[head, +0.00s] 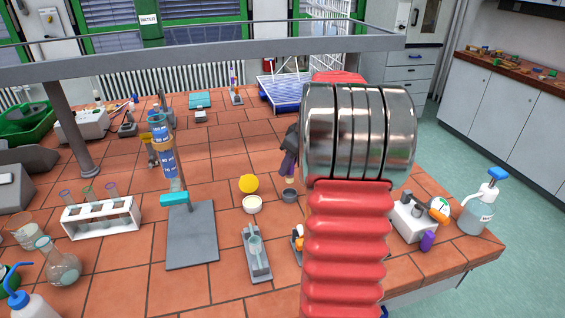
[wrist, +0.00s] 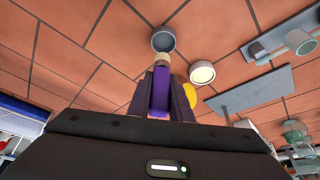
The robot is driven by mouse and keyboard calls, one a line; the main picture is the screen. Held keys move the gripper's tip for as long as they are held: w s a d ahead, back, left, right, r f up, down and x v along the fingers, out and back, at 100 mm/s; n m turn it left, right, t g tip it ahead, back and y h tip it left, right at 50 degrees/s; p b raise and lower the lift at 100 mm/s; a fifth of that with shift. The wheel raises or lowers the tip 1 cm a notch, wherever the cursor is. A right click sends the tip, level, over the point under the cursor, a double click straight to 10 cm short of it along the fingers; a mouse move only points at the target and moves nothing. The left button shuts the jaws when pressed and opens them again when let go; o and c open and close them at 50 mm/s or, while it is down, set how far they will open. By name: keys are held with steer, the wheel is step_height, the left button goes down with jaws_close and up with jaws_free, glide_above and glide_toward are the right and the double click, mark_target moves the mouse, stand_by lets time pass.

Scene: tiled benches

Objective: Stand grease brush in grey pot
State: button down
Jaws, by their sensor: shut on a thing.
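The grease brush has a purple handle and a pale tan end; in the wrist view the brush (wrist: 160,92) stands between my fingers, its pale end pointing away from the palm. My gripper (wrist: 161,98) is shut on the handle. In the head view my gripper (head: 291,142) is dark and partly hidden behind my red arm, with the purple brush (head: 287,166) showing below it. The small grey pot (head: 290,196) stands on the tiles just below the brush. In the wrist view the pot (wrist: 163,40) looks empty, just beyond the brush's pale end. Any contact between them cannot be told.
A cream dish (head: 252,204) and a yellow round thing (head: 249,183) stand left of the pot. A grey stand with a clear vessel (head: 256,256) is nearer. A grey plate stand (head: 193,235) is further left. Bare tiles lie behind the pot.

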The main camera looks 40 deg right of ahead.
mark_target(288, 181)
steer(key=shift+f, duration=0.1)
stand_by(0.3)
steer(key=shift+f, duration=1.6)
steer(key=shift+s+f, duration=0.1)
steer(key=shift+f, duration=0.15)
steer(key=shift+f, duration=1.05)
steer(key=shift+f, duration=0.25)
steer(key=c, duration=1.5)
jaws_free()
steer(key=shift+c, duration=0.2)
steer(key=shift+r, duration=0.1)
